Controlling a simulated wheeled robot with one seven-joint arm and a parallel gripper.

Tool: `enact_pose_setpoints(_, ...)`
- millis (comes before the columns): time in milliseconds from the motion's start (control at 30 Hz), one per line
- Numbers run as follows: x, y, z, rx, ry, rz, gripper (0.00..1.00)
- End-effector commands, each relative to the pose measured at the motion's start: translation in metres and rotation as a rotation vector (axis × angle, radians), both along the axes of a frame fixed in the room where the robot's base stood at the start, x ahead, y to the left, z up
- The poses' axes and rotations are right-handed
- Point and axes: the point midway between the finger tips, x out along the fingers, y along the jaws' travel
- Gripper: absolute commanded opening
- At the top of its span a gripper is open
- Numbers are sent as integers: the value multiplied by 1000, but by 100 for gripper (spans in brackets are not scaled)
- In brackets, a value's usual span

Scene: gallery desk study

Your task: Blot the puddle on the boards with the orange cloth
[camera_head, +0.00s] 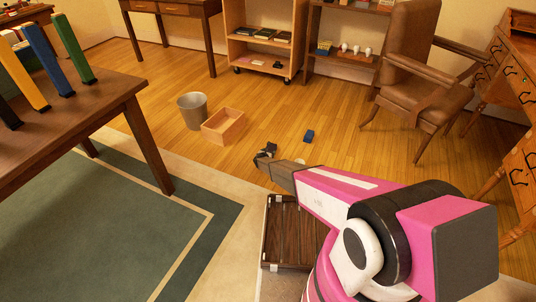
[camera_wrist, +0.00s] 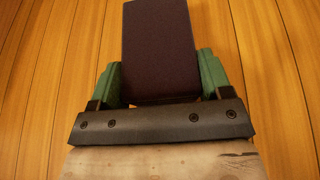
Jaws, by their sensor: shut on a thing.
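My gripper (camera_wrist: 157,82) is shut on a dark purple, flat-faced block (camera_wrist: 158,45), held between its two green fingers. The head view shows my gripper (camera_head: 266,156) low over the boards (camera_head: 255,110), in front of the wooden box. What it holds looks small and dark there, and I cannot tell whether it touches the floor. I make out no orange cloth in either view. No puddle stands out on the boards; my arm hides part of the floor.
A small blue object (camera_head: 308,136) lies on the boards right of my gripper. An open wooden box (camera_head: 222,127) and a grey bin (camera_head: 193,110) stand behind it. A table (camera_head: 110,105) is at left, a brown armchair (camera_head: 408,85) at right.

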Motion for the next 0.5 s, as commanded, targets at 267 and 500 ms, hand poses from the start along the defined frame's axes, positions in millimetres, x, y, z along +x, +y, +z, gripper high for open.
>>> enact_pose_setpoints(267,6,-2,0,1,1,1,47)
enact_pose_setpoints(500,5,-2,15,0,0,1,47)
